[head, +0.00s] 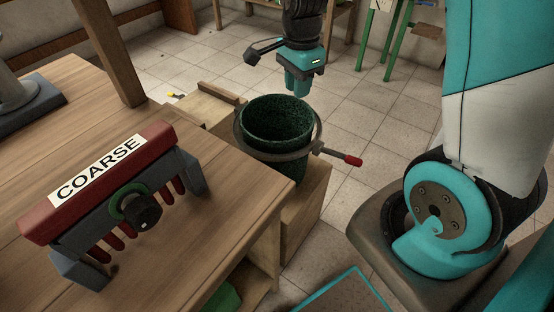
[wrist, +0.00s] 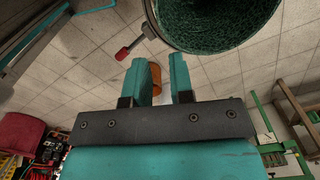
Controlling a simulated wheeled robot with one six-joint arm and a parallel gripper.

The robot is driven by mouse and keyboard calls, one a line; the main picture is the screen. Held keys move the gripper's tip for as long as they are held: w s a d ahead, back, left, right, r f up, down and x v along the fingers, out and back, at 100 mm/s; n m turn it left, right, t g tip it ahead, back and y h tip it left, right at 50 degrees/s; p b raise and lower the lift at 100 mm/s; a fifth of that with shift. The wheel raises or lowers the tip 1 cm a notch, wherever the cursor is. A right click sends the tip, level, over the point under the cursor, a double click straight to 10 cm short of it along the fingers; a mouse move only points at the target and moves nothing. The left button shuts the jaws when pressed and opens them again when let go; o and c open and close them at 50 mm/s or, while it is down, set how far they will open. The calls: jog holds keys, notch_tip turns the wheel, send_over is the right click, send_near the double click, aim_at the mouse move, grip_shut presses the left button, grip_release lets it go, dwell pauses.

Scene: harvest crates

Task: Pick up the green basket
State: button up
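The green basket (head: 276,118) is a dark green, speckled, round open-topped bucket. It stands upright inside a grey ring clamp (head: 318,133) with a red-tipped lever (head: 352,160). In the wrist view the basket (wrist: 215,25) is at the top, cut off by the frame edge, with its inside showing. My gripper (head: 297,92) points down above the basket's far right rim in the head view, apparently apart from it. In the wrist view the two teal fingers of my gripper (wrist: 161,62) stand apart with nothing held between them. The basket's lower part is partly hidden.
A wooden bench (head: 225,215) fills the left, bearing a red and grey device labelled COARSE (head: 100,175). A wooden block (head: 305,205) is beside the basket's base. Tiled floor (head: 200,60) is open behind. A green-legged stand (head: 385,40) is at the back.

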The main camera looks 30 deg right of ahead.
jog(key=b, duration=0.2)
send_near(296, 138)
notch_tip(296, 138, down, 6)
jog(key=shift+w+a+r, duration=0.1)
jog(key=shift+w+r, duration=0.05)
jog(key=shift+r, duration=0.1)
jog(key=f, duration=0.1)
jog(key=f+b, duration=0.1)
jog(key=f, duration=0.3)
jog(key=shift+w+d+f, duration=0.1)
jog(key=shift+d+f, duration=0.05)
jog(key=shift+d, duration=0.15)
grip_shut()
